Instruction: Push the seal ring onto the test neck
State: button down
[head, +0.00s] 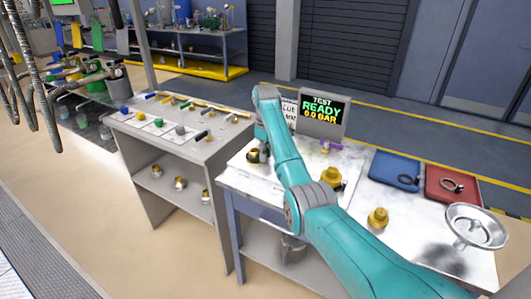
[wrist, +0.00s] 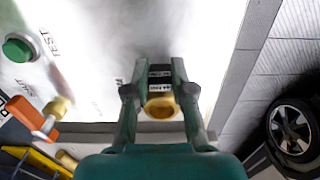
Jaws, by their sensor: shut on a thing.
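My gripper (wrist: 160,92) is low over the white bench top (wrist: 90,20), at the bench's left end in the head view. Its fingers are closed in on a round brass-coloured part (wrist: 161,107) with a darker opening. A black piece with pale markings (wrist: 160,76) shows between the fingertips. A dark and brass part (head: 254,155) shows beside my arm's end in the head view. I cannot tell the seal ring from the test neck here, or whether they touch. A dark ring (head: 452,185) lies in the red tray (head: 440,197).
The test display (head: 323,112) reads READY, 0.0 BAR. The wrist view shows a green button (wrist: 19,48) and an orange-handled valve (wrist: 33,118) at left.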

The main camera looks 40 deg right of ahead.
jog(key=shift+f, duration=0.3)
jog(key=c, duration=0.9)
grip_release()
